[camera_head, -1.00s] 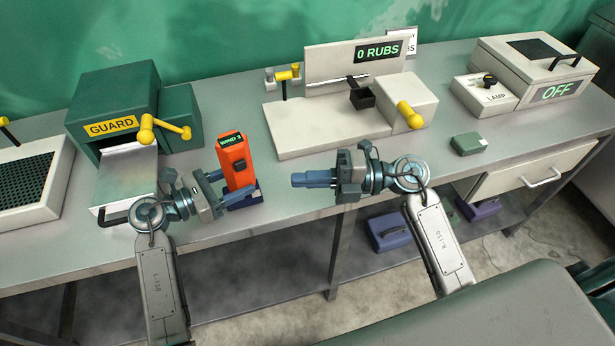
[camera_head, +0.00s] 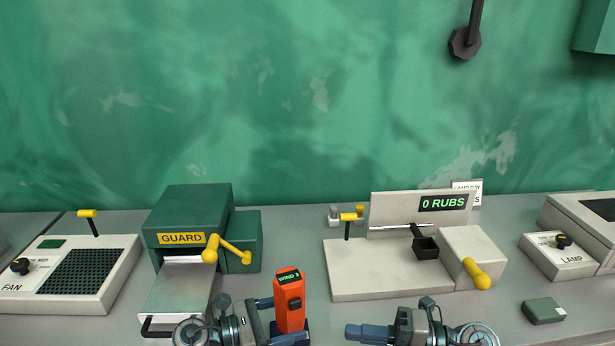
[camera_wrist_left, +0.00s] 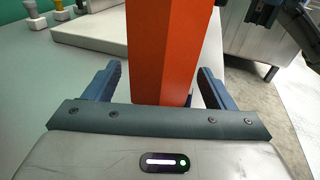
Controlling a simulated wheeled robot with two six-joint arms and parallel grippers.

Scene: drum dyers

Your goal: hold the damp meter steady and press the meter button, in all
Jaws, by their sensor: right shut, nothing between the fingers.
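The damp meter (camera_head: 290,311) is an upright orange block with a small dark screen of green text on top. A dark button (camera_head: 295,303) shows on its front face. It stands in a dark blue base at the bottom of the head view. My left gripper (camera_head: 277,320) is open with one finger on each side of the meter. In the left wrist view the orange body (camera_wrist_left: 162,55) is between the fingers, with narrow gaps. My right gripper (camera_head: 352,331) is shut and empty, to the right of the meter and pointing left towards it.
A green guarded machine (camera_head: 186,222) with a yellow handle stands behind left. A pale rub tester (camera_head: 375,270) reading "0 RUBS" stands behind right. A fan box (camera_head: 98,292) is far left, a lamp box (camera_head: 560,262) far right. A small green box (camera_head: 543,311) lies at right.

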